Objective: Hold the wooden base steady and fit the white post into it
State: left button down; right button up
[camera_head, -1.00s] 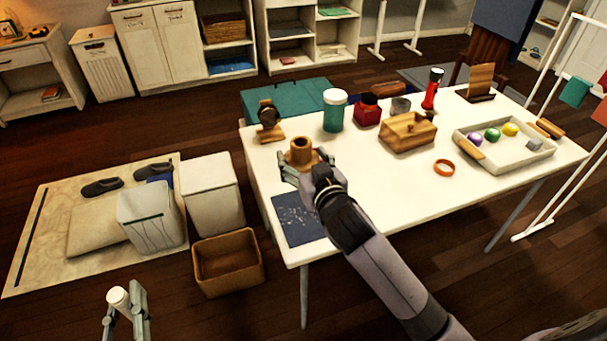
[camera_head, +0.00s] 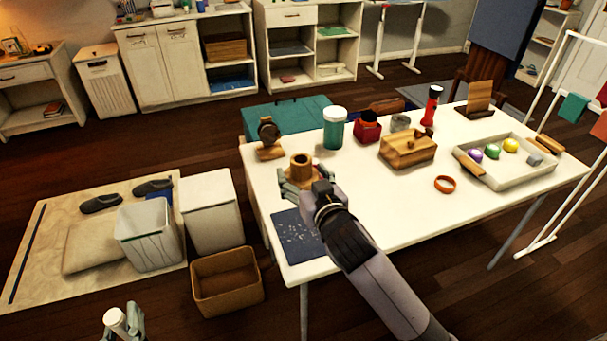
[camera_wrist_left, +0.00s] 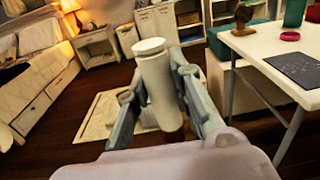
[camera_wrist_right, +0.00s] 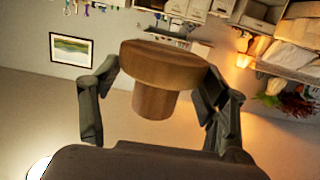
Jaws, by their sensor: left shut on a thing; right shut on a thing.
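The wooden base (camera_head: 301,166) is a brown ring-like piece with an upright hollow socket. My right gripper (camera_head: 305,184) is shut on its wider part, over the left part of the table. Whether the base touches the table I cannot tell. The right wrist view shows the base (camera_wrist_right: 158,66) between the fingers. The white post (camera_head: 115,321) is a short white cylinder with a wider top. My left gripper (camera_head: 122,330) is shut on it at the bottom left, off the table. The left wrist view shows the post (camera_wrist_left: 157,85) upright between the fingers. Post and base are far apart.
The white table (camera_head: 385,215) carries a dark blue mat (camera_head: 296,235), a wooden watch stand (camera_head: 268,140), a teal jar (camera_head: 334,130), a wooden box (camera_head: 407,148) and an orange ring (camera_head: 445,184). A brown basket (camera_head: 227,280) and white bins stand on the floor between my left gripper and the table.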

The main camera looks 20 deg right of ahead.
aim_at(303, 236)
jog(key=shift+f+b, duration=6.1)
jog(key=shift+f, duration=3.2)
jog(key=o, duration=1.2)
jog(key=shift+r, duration=0.15)
jog(key=c, duration=1.3)
